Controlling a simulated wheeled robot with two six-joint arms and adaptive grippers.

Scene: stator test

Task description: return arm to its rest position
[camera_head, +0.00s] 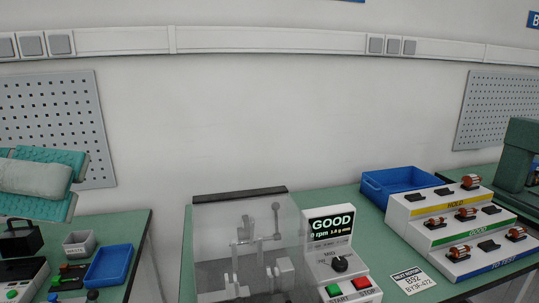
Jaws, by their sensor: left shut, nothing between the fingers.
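My left gripper (70,180), teal and grey, comes in at the left edge of the head view. It is held above the left bench, in front of the lower part of the left pegboard. It is shut with nothing between its fingers and touches none of the bench objects that I can see. The rest of the left arm is out of the picture. My right arm and right gripper are not in view.
Below stand a black handled object (20,240), a grey bin (79,245) and a blue tray (108,267). Right of a gap are a clear-covered tester (240,245) reading GOOD, a blue bin (372,190) and a stepped rack (425,212) with several rotors.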

